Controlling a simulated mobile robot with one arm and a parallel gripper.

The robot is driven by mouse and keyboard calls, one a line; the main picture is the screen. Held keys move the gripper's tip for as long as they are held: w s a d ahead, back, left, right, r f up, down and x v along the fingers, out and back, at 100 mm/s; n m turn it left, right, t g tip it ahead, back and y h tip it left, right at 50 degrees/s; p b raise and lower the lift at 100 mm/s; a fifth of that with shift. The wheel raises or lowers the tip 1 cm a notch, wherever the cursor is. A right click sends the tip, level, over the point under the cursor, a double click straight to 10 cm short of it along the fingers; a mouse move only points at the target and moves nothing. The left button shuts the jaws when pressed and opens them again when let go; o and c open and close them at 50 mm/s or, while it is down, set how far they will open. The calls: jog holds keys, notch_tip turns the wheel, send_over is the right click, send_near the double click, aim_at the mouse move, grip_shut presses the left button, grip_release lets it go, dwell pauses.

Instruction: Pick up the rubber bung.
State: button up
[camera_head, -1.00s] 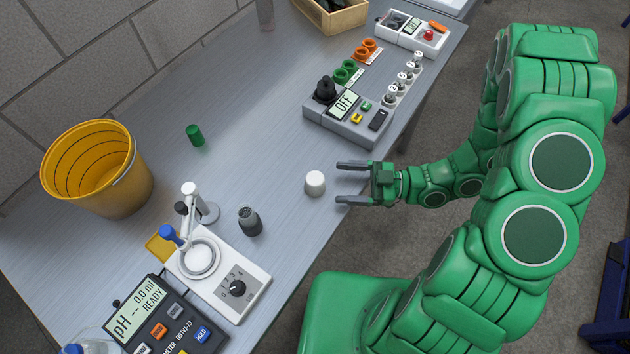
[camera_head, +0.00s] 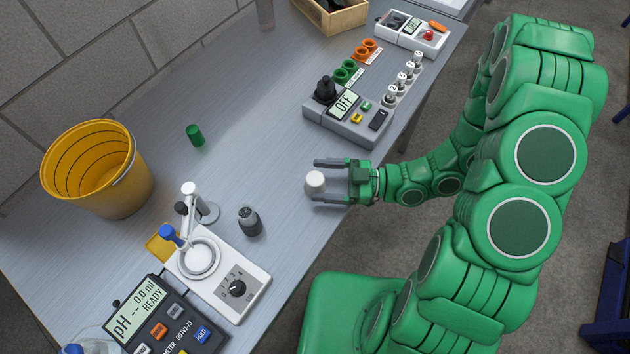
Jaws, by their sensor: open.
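The white rubber bung (camera_head: 315,184), a short rounded plug, stands on the grey bench near its front edge. My gripper (camera_head: 320,181) is open and low over the bench, coming in from the right. Its two grey fingers lie one on the far side of the bung and one on the near side, with the bung between their tips. A gap shows between the bung and the far finger. I cannot tell whether the near finger touches it.
A dark grey capped object (camera_head: 249,221) and a white titrator stand (camera_head: 245,277) are to the left. A green cylinder (camera_head: 195,135) and a yellow bucket (camera_head: 136,190) stand further back. A grey control box (camera_head: 330,118) is behind my gripper. The bench middle is clear.

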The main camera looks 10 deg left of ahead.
jog(key=c, duration=1.2)
jog(key=shift+o, duration=0.2)
jog(key=shift+r, duration=0.2)
jog(key=w+d, duration=0.2)
jog(key=d, duration=1.6)
jog(key=shift+w, duration=0.2)
